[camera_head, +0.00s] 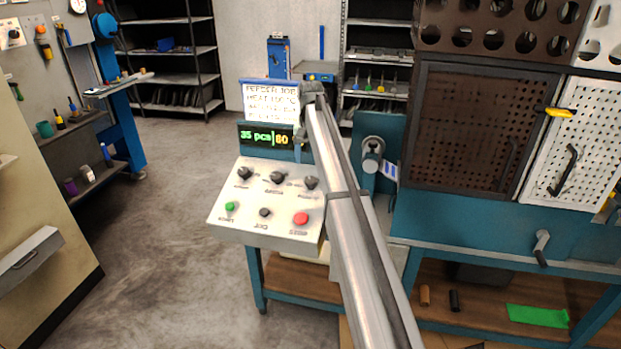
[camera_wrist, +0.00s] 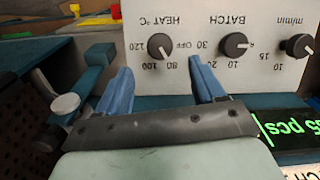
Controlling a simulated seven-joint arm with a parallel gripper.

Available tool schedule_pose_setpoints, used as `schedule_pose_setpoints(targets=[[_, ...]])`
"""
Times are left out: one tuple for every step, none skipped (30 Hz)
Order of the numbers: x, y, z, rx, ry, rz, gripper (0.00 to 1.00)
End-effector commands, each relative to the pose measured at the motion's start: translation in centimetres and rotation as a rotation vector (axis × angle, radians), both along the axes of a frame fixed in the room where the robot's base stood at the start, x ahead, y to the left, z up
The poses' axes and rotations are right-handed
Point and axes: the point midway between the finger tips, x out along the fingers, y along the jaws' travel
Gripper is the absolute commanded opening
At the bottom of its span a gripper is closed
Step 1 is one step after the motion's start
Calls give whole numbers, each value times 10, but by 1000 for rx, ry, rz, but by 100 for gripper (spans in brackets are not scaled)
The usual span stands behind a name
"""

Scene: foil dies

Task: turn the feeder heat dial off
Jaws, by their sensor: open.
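The heat dial (camera_wrist: 160,46) is a round black knob on the pale control panel. In the upside-down wrist view its scale reads OFF, 80, 100 and 120. A light mark on the knob seems to face the 80 and 100 side, away from OFF. In the head view it is the rightmost knob (camera_head: 311,184) of the upper row. My gripper (camera_wrist: 160,68) is open, its two blue fingers apart and empty. The fingertips show just below the dial in the wrist view; I cannot tell their distance from it.
The batch dial (camera_wrist: 234,45) is beside the heat dial. A lit display (camera_head: 262,137) and a text sign (camera_head: 271,102) stand behind the panel.

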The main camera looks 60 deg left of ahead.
Motion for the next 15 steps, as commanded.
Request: schedule_pose_setpoints(targets=[[0, -1, -10, -1, 1, 0, 69], [0, -1, -16, 0, 0, 0, 69], [0, -1, -23, -1, 1, 0, 69], [0, -1, -28, -1, 1, 0, 69], [0, -1, -33, -1, 1, 0, 69], [0, -1, -39, -1, 1, 0, 69], [0, -1, -44, 0, 0, 0, 69], [0, -1, -48, 0, 0, 0, 69], [0, -1, -54, 0, 0, 0, 69], [0, -1, -58, 0, 0, 0, 69], [0, -1, -61, 0, 0, 0, 69], [0, 0, -65, 0, 0, 0, 69], [0, 0, -68, 0, 0, 0, 69], [0, 0, -70, 0, 0, 0, 69], [0, 0, -73, 1, -1, 0, 69]])
